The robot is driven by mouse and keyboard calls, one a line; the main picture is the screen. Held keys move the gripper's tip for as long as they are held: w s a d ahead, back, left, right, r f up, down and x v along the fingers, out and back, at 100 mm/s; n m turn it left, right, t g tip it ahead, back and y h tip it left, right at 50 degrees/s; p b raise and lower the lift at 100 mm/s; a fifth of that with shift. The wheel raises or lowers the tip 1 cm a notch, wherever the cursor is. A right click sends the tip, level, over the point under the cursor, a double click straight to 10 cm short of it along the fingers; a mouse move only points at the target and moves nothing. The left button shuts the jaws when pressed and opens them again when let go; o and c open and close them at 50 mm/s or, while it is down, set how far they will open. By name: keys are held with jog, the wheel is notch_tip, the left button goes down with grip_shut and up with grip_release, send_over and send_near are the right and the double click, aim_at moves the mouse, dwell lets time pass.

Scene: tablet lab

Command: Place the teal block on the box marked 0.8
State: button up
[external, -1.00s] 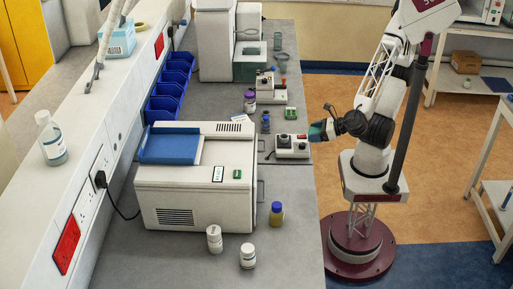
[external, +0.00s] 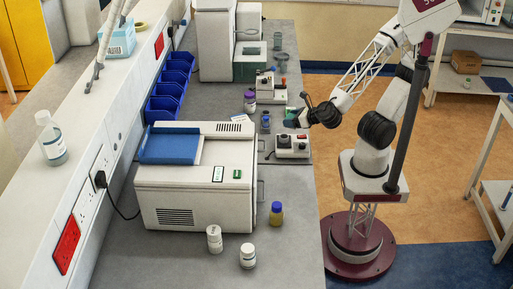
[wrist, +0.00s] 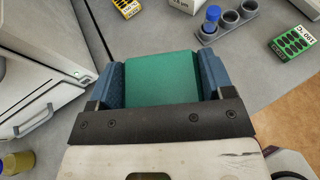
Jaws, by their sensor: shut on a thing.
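The teal block (wrist: 163,82) is between the two blue fingers of my gripper (external: 291,122) and fills the gap. In the external view, my gripper is above the right edge of the bench, and the block is too small to make out clearly. In the wrist view, a yellow box with a dark label (wrist: 127,6) lies at the top, and a green box with a dark label (wrist: 293,41) lies at the right. Both are apart from the block. I cannot make out a 0.8 mark on any box.
A grey rack (wrist: 231,24) holding a blue-capped vial (wrist: 212,14) stands beyond the block. A large white instrument (external: 197,185) stands to the left. A small white device (external: 292,146) sits at the bench edge near my gripper.

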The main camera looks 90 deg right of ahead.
jog(key=shift+w+d+m+g+h, duration=0.85)
jog(key=shift+w+d, duration=1.15)
jog(key=shift+d, duration=2.7)
jog(key=shift+w+d+m+g+h, duration=0.55)
jog(key=shift+w+d+m+h, duration=1)
jog(key=shift+d, duration=3.1)
jog(key=shift+n+y, duration=0.4)
jog(key=shift+y, duration=0.1)
jog(key=shift+w+f, duration=0.25)
jog(key=shift+f, duration=1.1)
jog(key=shift+w+f, duration=0.2)
jog(key=shift+f, duration=1.1)
jog(key=shift+w, duration=0.1)
send_over(240, 118)
jog(key=shift+f, duration=0.75)
jog(key=shift+f, duration=1.75)
jog(key=shift+f, duration=0.2)
